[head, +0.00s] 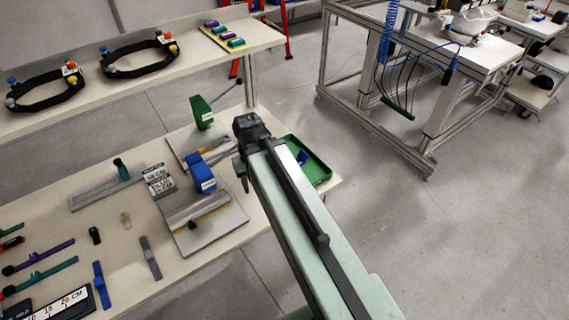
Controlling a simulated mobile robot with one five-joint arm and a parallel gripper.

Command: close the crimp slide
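Two small presses stand on the bench, each on a grey metal plate. The nearer has a blue block (201,176) above its plate (215,225). The farther has a green upright (202,112) with a thin lever rising to the right. Which part is the crimp slide, and how far it stands open, I cannot tell. My gripper (241,172) hangs to the right of the blue block, apart from it in the picture. Its fingers point down and are mostly hidden by my arm, so their opening does not show.
A green tray (316,169) sits at the bench's right edge, partly behind my arm. A label block (159,180) and a grey rail (95,194) lie left of the presses. Several straps and small parts cover the front left. A shelf (245,38) runs behind.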

